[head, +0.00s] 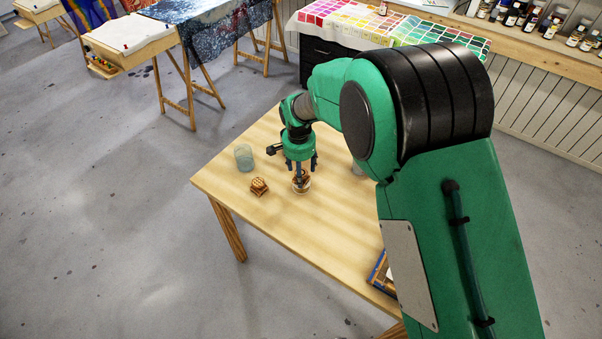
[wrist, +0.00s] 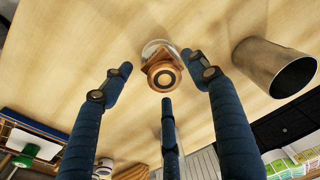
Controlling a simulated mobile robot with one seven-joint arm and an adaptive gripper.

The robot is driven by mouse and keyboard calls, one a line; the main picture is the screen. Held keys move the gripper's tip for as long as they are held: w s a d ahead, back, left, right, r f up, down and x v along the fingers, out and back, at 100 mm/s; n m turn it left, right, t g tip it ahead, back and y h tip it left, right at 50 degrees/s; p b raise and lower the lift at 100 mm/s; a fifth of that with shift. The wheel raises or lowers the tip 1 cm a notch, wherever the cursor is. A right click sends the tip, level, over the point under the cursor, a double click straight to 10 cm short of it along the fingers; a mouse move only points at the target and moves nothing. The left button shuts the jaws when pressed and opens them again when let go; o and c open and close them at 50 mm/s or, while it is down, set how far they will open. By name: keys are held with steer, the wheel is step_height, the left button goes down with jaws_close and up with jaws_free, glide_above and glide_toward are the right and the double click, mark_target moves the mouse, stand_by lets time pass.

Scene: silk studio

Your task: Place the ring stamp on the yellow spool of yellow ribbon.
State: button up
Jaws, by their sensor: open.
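A copper-brown piece with a round face and a dark ring, which looks like the ring stamp (wrist: 162,75), is below my gripper (head: 300,170). In the wrist view it sits at the middle of the picture, on or against a pale, clear round thing (wrist: 155,47). My gripper (wrist: 160,90) is open; its three blue fingers are spread around the stamp with visible gaps. In the head view the fingers partly cover the stamp (head: 300,184). I cannot make out a yellow spool of ribbon in either view; my arm hides part of the table.
A blue-edged item (head: 380,272) is near the right side. The front-middle of the table is clear.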

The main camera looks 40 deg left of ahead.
step_height(320, 180, up, 10)
steer(key=s+p, duration=0.1)
steer(key=p, duration=0.1)
steer(key=shift+d+r, duration=0.15)
stand_by(0.7)
stand_by(0.3)
steer(key=w+d+r+t, duration=0.1)
steer(key=d+r, duration=0.7)
steer(key=d, duration=0.3)
steer(key=d+r+y, duration=0.1)
steer(key=d+r, duration=0.7)
steer(key=d, duration=0.4)
steer(key=w+d+r+t, duration=0.1)
steer(key=d+r, duration=0.6)
steer(key=d, duration=0.4)
steer(key=s+d+r+t, duration=0.1)
steer(key=s+d+r, duration=0.2)
steer(key=s+d, duration=0.35)
steer(key=s+d+r, duration=0.2)
steer(key=s+d, duration=0.1)
steer(key=d, duration=0.7)
steer(key=s+d+f+t+h, duration=0.1)
steer(key=s+d, duration=0.9)
steer(key=s, duration=0.3)
steer(key=shift+t, duration=0.3)
